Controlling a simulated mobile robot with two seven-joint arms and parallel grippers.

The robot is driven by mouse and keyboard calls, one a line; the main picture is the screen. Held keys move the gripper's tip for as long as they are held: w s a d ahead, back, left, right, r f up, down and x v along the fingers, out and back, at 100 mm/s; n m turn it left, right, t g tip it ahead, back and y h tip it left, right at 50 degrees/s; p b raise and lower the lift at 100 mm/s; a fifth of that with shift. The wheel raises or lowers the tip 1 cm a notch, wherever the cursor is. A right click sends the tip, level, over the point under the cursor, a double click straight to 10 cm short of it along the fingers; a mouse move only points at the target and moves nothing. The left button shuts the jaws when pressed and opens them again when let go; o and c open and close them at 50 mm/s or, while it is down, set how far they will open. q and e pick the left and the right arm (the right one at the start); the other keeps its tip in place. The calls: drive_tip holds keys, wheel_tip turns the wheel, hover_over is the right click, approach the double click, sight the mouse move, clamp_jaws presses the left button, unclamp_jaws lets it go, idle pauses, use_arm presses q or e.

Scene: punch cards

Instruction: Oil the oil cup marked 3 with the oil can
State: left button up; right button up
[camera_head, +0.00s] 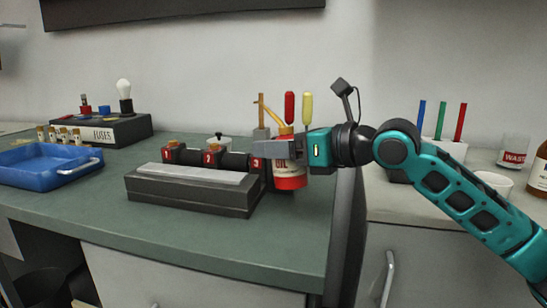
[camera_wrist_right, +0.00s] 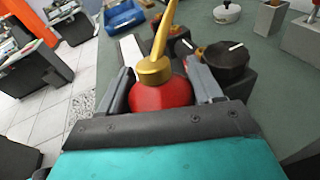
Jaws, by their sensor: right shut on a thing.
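My right gripper (camera_head: 278,148) is shut on the red oil can (camera_head: 290,182), which has a white label band. The can looks roughly upright at the right end of the black bearing block (camera_head: 190,193). In the right wrist view the can's red body (camera_wrist_right: 158,95) sits between the fingers, with its brass collar and spout (camera_wrist_right: 155,66) on top. Oil cup 3 (camera_head: 256,163) is just left of the can, partly hidden by a finger. Cups 2 (camera_head: 209,158) and 1 (camera_head: 167,155) stand further left. Whether the spout is over cup 3 I cannot tell. My left gripper is out of view.
A blue tray (camera_head: 40,173) lies at the left of the green bench (camera_head: 150,232). A dark fuse box (camera_head: 120,131) with a bulb stands behind it. Screwdrivers (camera_head: 289,108) stand behind the can. A white lidded pot (camera_head: 218,141) is behind the cups. The bench front is clear.

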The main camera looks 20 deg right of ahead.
drive_tip(key=shift+s+d+f+b, duration=0.2)
drive_tip(key=shift+d+b, duration=0.25)
drive_tip(key=shift+d, duration=0.15)
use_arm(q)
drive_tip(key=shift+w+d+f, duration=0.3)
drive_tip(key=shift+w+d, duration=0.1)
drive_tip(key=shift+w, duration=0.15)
use_arm(e)
drive_tip(key=shift+r, duration=0.1)
drive_tip(key=shift+a+r, duration=0.1)
